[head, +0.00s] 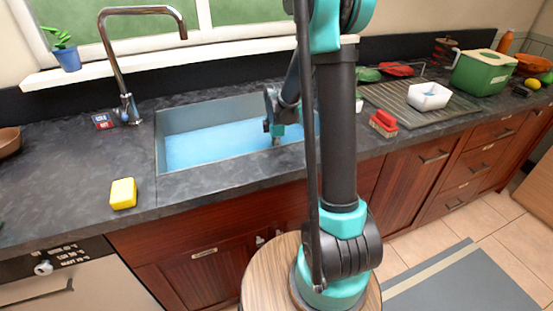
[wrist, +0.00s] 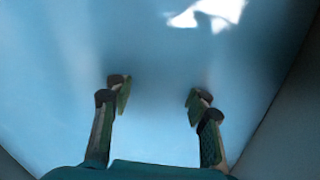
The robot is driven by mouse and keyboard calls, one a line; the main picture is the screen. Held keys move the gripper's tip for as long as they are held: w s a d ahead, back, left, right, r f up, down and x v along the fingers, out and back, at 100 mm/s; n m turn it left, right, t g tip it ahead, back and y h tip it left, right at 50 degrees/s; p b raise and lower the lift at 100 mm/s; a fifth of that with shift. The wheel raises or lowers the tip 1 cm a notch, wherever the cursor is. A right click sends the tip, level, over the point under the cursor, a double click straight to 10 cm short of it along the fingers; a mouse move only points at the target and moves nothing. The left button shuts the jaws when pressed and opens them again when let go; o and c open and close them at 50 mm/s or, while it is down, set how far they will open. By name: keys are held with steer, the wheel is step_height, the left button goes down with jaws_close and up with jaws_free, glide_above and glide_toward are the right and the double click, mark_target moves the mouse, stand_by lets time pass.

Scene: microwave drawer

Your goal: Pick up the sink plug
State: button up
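The sink (head: 205,150) is a rectangular basin with grey walls and a light-blue bottom, set in the dark counter. My gripper (head: 276,142) is down inside it at the right, partly hidden by my own arm. In the wrist view my gripper (wrist: 158,95) is open, with its two fingers well apart and nothing between them. The basin's blue surface (wrist: 155,50) fills most of that view. I cannot make out the sink plug in either view. The right end of the basin is hidden behind my arm in the head view.
A tall faucet (head: 118,70) stands behind the basin's left end. A yellow sponge (head: 123,193) lies on the counter at front left. A red brush (head: 383,123) and a white tub (head: 429,96) are to the right. Basin walls close in around my gripper.

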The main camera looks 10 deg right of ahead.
jaws_close()
stand_by(0.3)
